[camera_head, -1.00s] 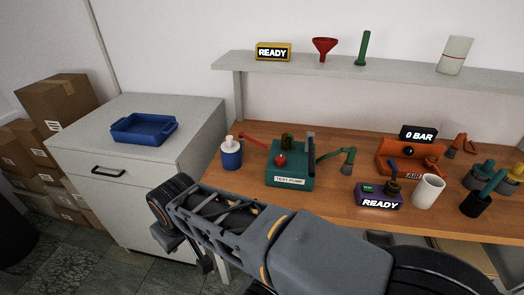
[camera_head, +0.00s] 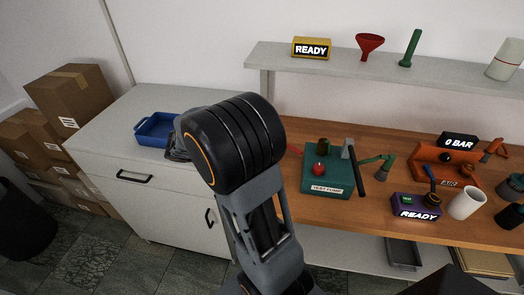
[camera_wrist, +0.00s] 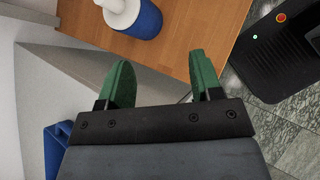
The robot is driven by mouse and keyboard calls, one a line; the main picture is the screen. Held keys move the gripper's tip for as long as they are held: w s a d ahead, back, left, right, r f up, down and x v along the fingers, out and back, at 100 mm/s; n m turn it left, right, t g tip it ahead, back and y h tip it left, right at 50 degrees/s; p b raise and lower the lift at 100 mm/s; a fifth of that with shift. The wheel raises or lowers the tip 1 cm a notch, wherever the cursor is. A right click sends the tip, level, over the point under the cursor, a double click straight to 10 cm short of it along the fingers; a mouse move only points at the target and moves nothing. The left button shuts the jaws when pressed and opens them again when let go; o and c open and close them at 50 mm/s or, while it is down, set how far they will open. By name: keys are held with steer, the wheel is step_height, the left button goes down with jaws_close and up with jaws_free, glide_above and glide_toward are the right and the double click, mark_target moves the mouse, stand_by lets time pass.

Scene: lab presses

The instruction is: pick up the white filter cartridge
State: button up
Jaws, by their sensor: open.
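A white piece with a narrower top (camera_wrist: 120,12) sits on a blue round base (camera_wrist: 147,20) at the top of the wrist view; it may be the white filter cartridge. The frame edge cuts off its top, and my arm hides it in the head view. My gripper (camera_wrist: 160,65) is open and empty, with two green fingers apart. The white and blue thing is beyond the fingertips, nearer the left finger, and not between them. In the head view my arm covers the gripper.
The wooden bench (camera_head: 330,205) holds a teal test pump (camera_head: 330,174), a purple READY box (camera_head: 416,207) and a white cup (camera_head: 466,203). A blue tray (camera_head: 155,130) lies on the grey cabinet (camera_head: 110,125).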

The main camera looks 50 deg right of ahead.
steer(key=w+d+f+n+h+p, duration=0.1)
steer(key=d, duration=0.3)
steer(key=d+f+n+h+p, duration=0.1)
steer(key=d+n, duration=0.1)
steer(key=d, duration=0.2)
steer(key=w+d+n+h+p, duration=0.1)
steer(key=d+n+h, duration=0.1)
steer(key=d, duration=0.2)
steer(key=shift+w+f, duration=0.35)
steer(key=shift+f, duration=0.05)
steer(key=shift+p+x, duration=1.1)
steer(key=shift+x, duration=2.3)
steer(key=shift+s+a+f, duration=0.15)
steer(key=shift+s, duration=0.05)
jaws_close()
